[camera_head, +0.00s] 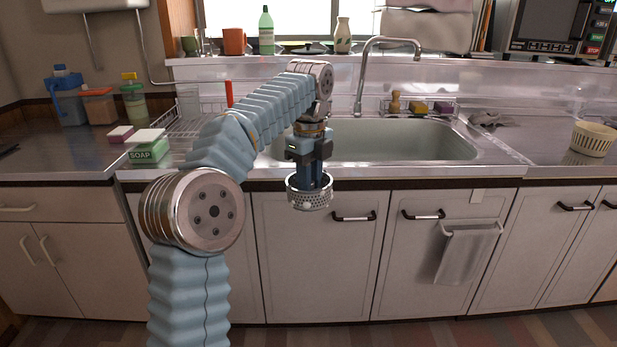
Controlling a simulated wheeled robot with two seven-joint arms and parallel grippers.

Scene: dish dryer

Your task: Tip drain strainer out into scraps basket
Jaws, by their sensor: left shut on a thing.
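My left gripper (314,176) points down in front of the sink's front edge. It is shut on the drain strainer (309,198), a round metal cup with small holes. The strainer hangs roughly upright in front of the cabinet doors, below counter height. Its contents cannot be made out. The scraps basket seems to be the cream slotted basket (593,139) on the counter at the far right, well away from the strainer. My right gripper is not in view.
The sink (400,140) with its tall faucet (363,75) lies behind my left arm. A green soap box (149,150) and a wire rack (180,128) stand left. A towel (466,255) hangs on a cabinet door. The right counter (545,145) is mostly clear.

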